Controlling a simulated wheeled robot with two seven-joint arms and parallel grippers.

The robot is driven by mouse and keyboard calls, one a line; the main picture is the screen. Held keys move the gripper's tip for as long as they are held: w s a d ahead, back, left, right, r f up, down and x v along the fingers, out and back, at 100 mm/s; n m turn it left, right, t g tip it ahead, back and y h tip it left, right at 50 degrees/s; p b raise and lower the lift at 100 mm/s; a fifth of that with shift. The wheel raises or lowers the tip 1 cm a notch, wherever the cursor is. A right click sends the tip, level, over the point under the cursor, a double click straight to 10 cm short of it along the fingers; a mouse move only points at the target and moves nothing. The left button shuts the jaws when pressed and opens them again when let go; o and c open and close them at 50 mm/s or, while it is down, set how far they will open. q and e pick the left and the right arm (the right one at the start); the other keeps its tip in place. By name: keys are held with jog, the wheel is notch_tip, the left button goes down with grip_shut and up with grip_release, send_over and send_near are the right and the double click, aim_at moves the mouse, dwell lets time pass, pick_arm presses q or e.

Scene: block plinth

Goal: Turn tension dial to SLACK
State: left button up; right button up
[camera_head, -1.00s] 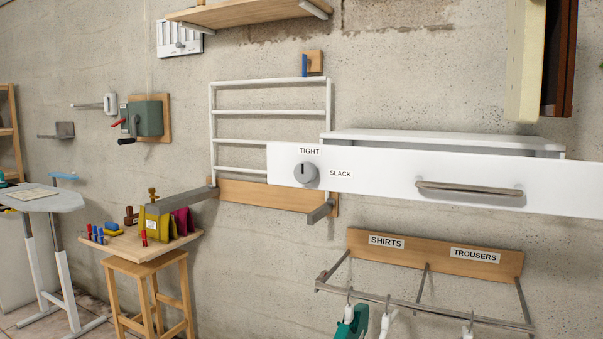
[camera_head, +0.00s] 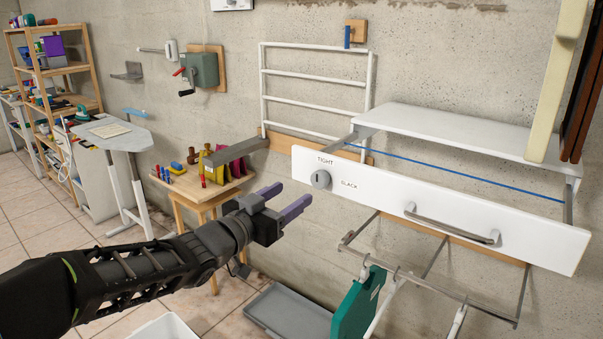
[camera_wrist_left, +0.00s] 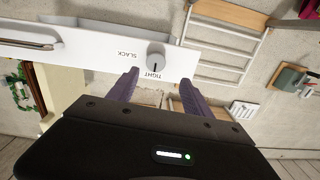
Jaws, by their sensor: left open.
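The tension dial (camera_head: 321,179) is a round grey knob on the white front panel (camera_head: 370,199), below the TIGHT label (camera_head: 326,161) and left of the SLACK label (camera_head: 349,185). In the left wrist view the dial (camera_wrist_left: 156,57) appears upside down, its dark mark pointing toward TIGHT. My left gripper (camera_head: 295,192) is open and empty, with purple fingers, just left of and below the dial in the head view. In the left wrist view its fingertips (camera_wrist_left: 158,78) lie either side of the dial's line, apart from it. My right gripper is not in view.
A metal handle (camera_head: 452,225) sticks out from the panel to the right. A white rack (camera_head: 315,90) hangs on the wall above. A wooden stool (camera_head: 205,190) with small items stands left. A hanging rail (camera_head: 440,286) with a green item (camera_head: 357,309) is below.

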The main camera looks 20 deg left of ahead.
aim_at(317, 182)
pick_arm(q)
jog(key=shift+h, duration=0.3)
jog(key=x, duration=0.2)
jog(key=p+x, duration=0.1)
jog(key=x, duration=0.5)
jog(key=shift+d+f+p, duration=0.3)
jog(key=shift+f, duration=0.05)
grip_shut()
dwell(0.4)
